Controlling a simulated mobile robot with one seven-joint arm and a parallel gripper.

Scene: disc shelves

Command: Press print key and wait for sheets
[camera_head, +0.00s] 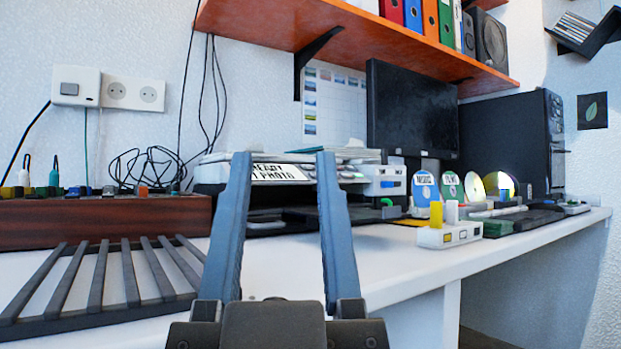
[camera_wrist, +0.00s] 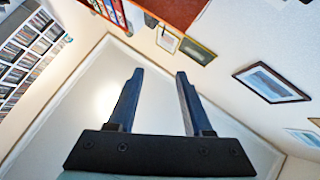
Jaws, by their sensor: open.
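A dark tray or slot (camera_head: 270,216) shows below the display. Small dark keys (camera_head: 350,175) sit to the right of the display; I cannot tell which one is the print key. My gripper (camera_head: 283,158) is open and empty, pointing up in front of the printer, its fingers hiding parts of it. In the wrist view my gripper (camera_wrist: 159,72) is also open, with the ceiling beyond it. I see no printed sheet clearly.
A black rack (camera_head: 103,285) and a brown box (camera_head: 100,222) with cables lie left. A white block with a yellow piece (camera_head: 437,214), discs (camera_head: 426,187), a monitor (camera_head: 412,110) and a black computer case (camera_head: 508,140) are right. An orange shelf (camera_head: 350,40) overhangs the desk.

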